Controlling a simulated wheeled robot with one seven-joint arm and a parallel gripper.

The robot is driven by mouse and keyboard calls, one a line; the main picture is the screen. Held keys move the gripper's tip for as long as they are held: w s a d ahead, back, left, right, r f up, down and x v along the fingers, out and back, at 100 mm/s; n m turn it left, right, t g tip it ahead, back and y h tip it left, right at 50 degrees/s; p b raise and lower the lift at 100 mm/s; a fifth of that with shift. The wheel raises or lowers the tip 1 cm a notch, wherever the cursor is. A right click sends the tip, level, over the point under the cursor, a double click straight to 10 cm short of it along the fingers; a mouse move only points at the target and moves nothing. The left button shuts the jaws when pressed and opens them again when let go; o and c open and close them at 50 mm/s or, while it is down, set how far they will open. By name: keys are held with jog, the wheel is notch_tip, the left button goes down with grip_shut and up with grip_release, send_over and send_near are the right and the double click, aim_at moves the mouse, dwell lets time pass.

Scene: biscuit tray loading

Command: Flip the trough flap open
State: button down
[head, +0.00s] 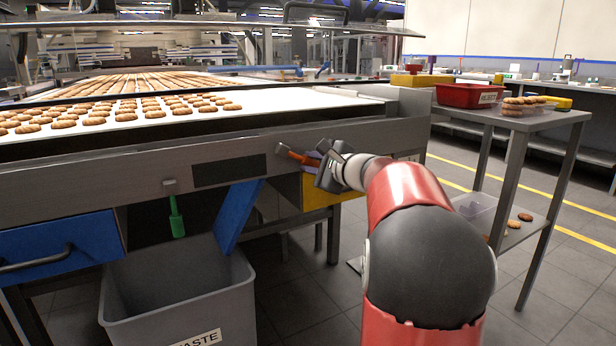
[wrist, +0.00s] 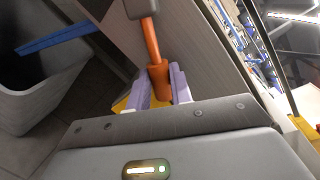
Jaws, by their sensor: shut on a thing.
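My gripper (head: 314,163) is at the front side of the conveyor (head: 245,155). Its pale purple fingers are shut on an orange lever handle (head: 296,155), which also shows between the fingers in the wrist view (wrist: 157,76). The lever is tilted, running from a grey pivot block (wrist: 140,8) on the conveyor side to my fingers. A blue slanted panel (head: 238,214) hangs below the conveyor by the waste bin; I cannot tell for sure whether it is the trough flap. A second lever with a green handle (head: 176,215) hangs straight down further left.
A grey waste bin (head: 185,290) stands under the conveyor, beside a blue drawer (head: 60,246). A yellow part (head: 320,190) is below my gripper. At the right, a grey table (head: 540,120) holds a red reject tray (head: 465,95) and biscuits.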

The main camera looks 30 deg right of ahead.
jog(key=shift+d+r+n+h+b, duration=0.3)
jog(key=shift+r+n+b, duration=0.15)
jog(key=shift+r+n, duration=0.35)
jog(key=shift+f, duration=0.1)
jog(key=c, duration=1.3)
grip_release()
jog(key=shift+o, duration=0.2)
jog(key=v, duration=0.7)
jog(key=shift+s, duration=0.4)
